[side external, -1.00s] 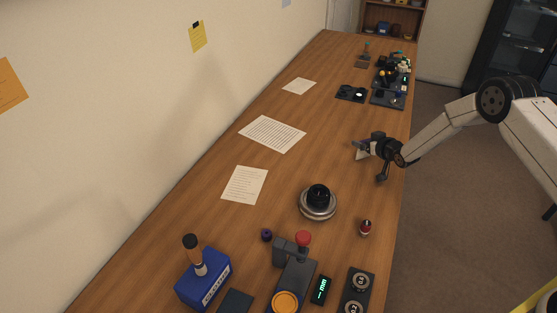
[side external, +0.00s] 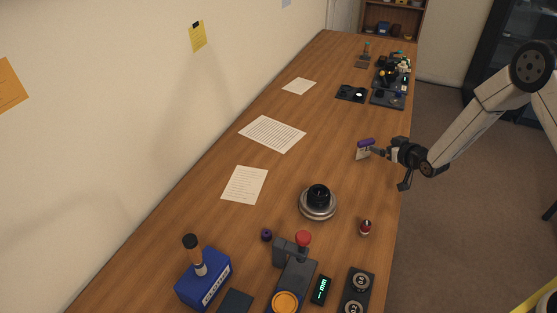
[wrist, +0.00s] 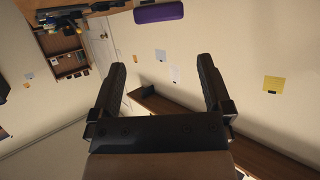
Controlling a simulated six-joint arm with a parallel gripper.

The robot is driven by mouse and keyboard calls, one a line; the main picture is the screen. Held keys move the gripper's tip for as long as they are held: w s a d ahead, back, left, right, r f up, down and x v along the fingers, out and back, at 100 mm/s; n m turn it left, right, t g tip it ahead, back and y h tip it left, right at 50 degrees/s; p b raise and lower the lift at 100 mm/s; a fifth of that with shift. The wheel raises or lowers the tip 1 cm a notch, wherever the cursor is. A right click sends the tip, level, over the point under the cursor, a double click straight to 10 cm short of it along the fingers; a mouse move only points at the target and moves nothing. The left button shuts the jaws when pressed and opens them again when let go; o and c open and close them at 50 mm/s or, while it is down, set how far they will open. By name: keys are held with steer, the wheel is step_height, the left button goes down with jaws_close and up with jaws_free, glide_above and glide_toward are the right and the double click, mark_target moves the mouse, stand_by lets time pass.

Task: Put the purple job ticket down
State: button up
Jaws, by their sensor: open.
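The purple job ticket (side external: 366,142) shows as a purple bar above a pale card-like part in the side view, at the right part of the wooden table. I cannot tell whether its lower edge touches the table. My gripper (side external: 381,152) is just right of it, pointing toward it. In the wrist view my gripper (wrist: 161,68) has its two fingers spread with nothing between them. The purple bar (wrist: 158,12) lies beyond the fingertips, apart from them, at the top of that view.
The wooden table (side external: 325,165) has clear wood left of the ticket. Printed sheets (side external: 272,134) lie along the wall side. A black lens on a round base (side external: 318,198) stands nearer the camera. Dark trays (side external: 351,93) and equipment sit farther back.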

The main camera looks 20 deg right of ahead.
steer(key=shift+v, duration=1.35)
steer(key=shift+r, duration=0.1)
steer(key=s+a+r+g, duration=0.3)
steer(key=s, duration=0.5)
steer(key=s+a+r+g, duration=0.3)
steer(key=s+r+g, duration=0.1)
steer(key=s, duration=0.5)
steer(key=s+a+r+g, duration=0.3)
steer(key=s+g, duration=0.1)
steer(key=s, duration=0.5)
steer(key=shift+s+a, duration=0.25)
